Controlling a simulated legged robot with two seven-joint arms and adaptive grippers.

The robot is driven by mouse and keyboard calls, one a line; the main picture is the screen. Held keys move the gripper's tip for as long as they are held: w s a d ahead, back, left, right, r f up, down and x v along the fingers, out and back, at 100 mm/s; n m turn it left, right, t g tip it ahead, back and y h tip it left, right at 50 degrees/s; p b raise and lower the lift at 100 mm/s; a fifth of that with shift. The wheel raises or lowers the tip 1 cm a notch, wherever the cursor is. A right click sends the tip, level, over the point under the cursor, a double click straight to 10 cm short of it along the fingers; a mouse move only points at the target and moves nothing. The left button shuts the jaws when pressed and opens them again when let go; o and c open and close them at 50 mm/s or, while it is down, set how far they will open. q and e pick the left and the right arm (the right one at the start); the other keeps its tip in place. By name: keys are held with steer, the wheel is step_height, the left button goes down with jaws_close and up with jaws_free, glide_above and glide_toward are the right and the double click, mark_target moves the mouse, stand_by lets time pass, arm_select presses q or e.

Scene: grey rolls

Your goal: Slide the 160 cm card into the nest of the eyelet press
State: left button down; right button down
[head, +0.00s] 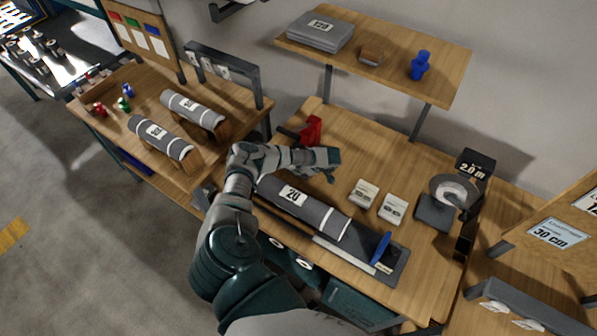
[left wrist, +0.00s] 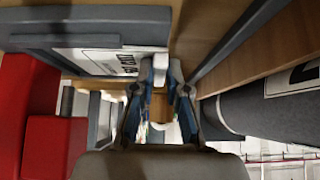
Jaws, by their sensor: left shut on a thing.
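My left gripper (head: 334,160) reaches over the bench, just in front of the red eyelet press (head: 312,130). In the left wrist view its fingers (left wrist: 160,85) are shut on a pale piece at the fingertips, which I take for the card. A white printed face (left wrist: 100,62) shows beside the fingertips, against a grey edge; its print is too blurred to read. Red blocks, probably the press (left wrist: 45,125), fill the left of that view. The press's nest cannot be made out. In the head view the held card is hidden by the hand. My right gripper is not in view.
A grey roll marked 20 (head: 300,203) lies in front of the hand. A shelf (head: 395,65) overhangs the back of the bench. Two more rolls (head: 160,138) lie on the left table.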

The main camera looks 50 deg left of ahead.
arm_select(q)
steer(key=shift+w, duration=0.15)
steer(key=shift+w+a+b, duration=0.3)
steer(key=shift+w+b, duration=0.5)
steer(key=c, duration=1.1)
jaws_free()
steer(key=shift+r, duration=0.1)
steer(key=v, duration=1.1)
steer(key=shift+d+r, duration=0.25)
steer(key=shift+d, duration=0.05)
steer(key=shift+w, duration=0.1)
